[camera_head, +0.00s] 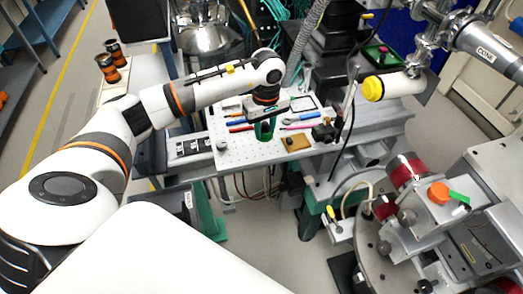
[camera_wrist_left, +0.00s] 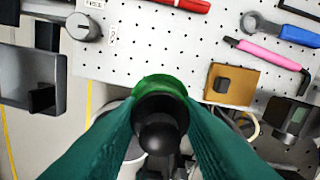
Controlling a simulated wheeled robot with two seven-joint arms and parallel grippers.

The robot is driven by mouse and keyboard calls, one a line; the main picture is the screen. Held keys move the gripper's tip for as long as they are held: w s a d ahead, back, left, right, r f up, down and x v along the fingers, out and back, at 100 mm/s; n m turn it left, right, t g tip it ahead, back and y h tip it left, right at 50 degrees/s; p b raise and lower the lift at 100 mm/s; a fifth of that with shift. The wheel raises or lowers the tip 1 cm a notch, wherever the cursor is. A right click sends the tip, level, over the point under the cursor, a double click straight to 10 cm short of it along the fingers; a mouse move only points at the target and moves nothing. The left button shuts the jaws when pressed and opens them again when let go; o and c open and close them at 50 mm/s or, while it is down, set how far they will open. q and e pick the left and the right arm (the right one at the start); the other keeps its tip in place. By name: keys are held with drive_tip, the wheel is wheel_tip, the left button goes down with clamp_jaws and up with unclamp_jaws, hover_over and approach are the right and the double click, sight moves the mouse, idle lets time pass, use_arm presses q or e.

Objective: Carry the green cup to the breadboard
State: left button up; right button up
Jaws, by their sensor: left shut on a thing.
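The green cup (camera_head: 264,132) is in my left gripper (camera_head: 265,122), which points down over the front part of the breadboard (camera_head: 240,158). In the left wrist view the cup's green rim (camera_wrist_left: 160,83) shows between the two teal fingers (camera_wrist_left: 160,125), which are shut on it. I cannot tell whether the cup touches the board. My right gripper is not in view.
On the breadboard are a tan plate with a black block (camera_head: 295,142), a grey round part (camera_head: 222,144), a pink tool (camera_wrist_left: 270,53), a blue wrench (camera_wrist_left: 283,30) and a black device (camera_head: 324,132). Beamline equipment with a yellow-capped cylinder (camera_head: 374,88) stands right. Bare board lies at front left.

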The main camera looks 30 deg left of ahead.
use_arm(q)
drive_tip(key=shift+w+a+r+n, duration=0.2)
drive_tip(key=shift+w+a+n, duration=0.1)
drive_tip(key=shift+a+n, duration=0.15)
drive_tip(key=shift+w+a+r+n, duration=0.25)
drive_tip(key=shift+a+n, duration=0.1)
drive_tip(key=shift+n, duration=0.2)
drive_tip(key=shift+w+f, duration=0.1)
drive_tip(key=shift+f, duration=0.25)
drive_tip(key=p, duration=0.1)
hover_over(262, 151)
wheel_tip(262, 151, down, 4)
drive_tip(key=shift+f, duration=0.2)
drive_tip(key=shift+f+p, duration=0.7)
drive_tip(key=shift+f, duration=1.85)
drive_tip(key=o, duration=1)
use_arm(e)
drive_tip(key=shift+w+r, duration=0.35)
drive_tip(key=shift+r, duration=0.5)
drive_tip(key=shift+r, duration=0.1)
